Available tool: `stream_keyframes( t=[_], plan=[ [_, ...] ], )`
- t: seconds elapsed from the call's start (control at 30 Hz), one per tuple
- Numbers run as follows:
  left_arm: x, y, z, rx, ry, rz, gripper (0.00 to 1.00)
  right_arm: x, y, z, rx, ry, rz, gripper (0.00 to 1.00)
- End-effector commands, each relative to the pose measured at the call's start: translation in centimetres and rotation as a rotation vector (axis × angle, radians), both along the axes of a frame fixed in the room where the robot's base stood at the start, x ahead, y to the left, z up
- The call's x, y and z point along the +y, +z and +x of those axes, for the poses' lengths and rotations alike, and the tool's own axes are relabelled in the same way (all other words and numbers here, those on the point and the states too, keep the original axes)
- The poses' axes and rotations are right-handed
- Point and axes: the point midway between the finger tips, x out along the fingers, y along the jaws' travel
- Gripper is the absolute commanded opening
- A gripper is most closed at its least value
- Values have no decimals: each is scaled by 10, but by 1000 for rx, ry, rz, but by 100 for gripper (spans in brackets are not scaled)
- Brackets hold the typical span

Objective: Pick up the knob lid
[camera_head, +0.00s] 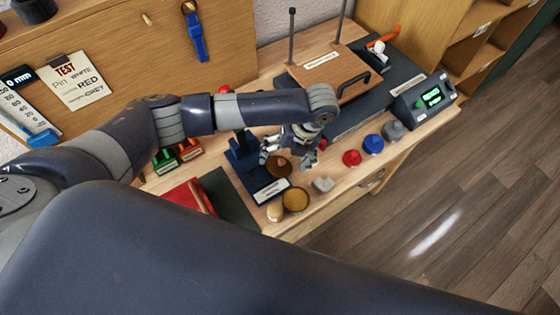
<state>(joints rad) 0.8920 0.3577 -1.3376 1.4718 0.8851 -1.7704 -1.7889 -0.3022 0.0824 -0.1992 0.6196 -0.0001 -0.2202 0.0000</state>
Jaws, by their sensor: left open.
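My left gripper (287,157) reaches in from the left and points down over the workbench, its fingers spread apart. A round brown piece (279,167), possibly the knob lid, shows between and just below the fingers; I cannot tell whether they touch it. A round tan wooden dish (295,200) stands just in front, with a small pale rounded piece (275,211) at its left. Red (352,158), blue (373,144) and grey (393,131) knob-shaped pieces stand in a row to the right. My right gripper is not in view.
A blue stand (242,158) is close left of the gripper. A small light grey block (323,184) lies to its right front. A wooden panel with a black handle (355,85) and a green-lit display box (424,100) stand behind. The red book (187,198) lies left.

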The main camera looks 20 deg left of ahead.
Motion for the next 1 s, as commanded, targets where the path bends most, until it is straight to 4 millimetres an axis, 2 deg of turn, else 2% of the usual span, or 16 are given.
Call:
stream_keyframes(
  t=[0.17, 0.4, 0.57, 0.6, 1.0],
  plan=[
    [5, -16, -2, 1, 0, 0, 86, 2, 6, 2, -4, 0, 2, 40],
    [6, -19, -2, 0, 0, -1, 86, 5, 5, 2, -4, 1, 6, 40],
    [5, -19, -1, 0, 0, -1, 50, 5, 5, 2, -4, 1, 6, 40],
    [5, -19, -2, 0, 0, -1, 46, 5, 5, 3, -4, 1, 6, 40],
    [5, -17, -1, 0, -1, -1, 46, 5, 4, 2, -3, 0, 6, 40]
  ],
)
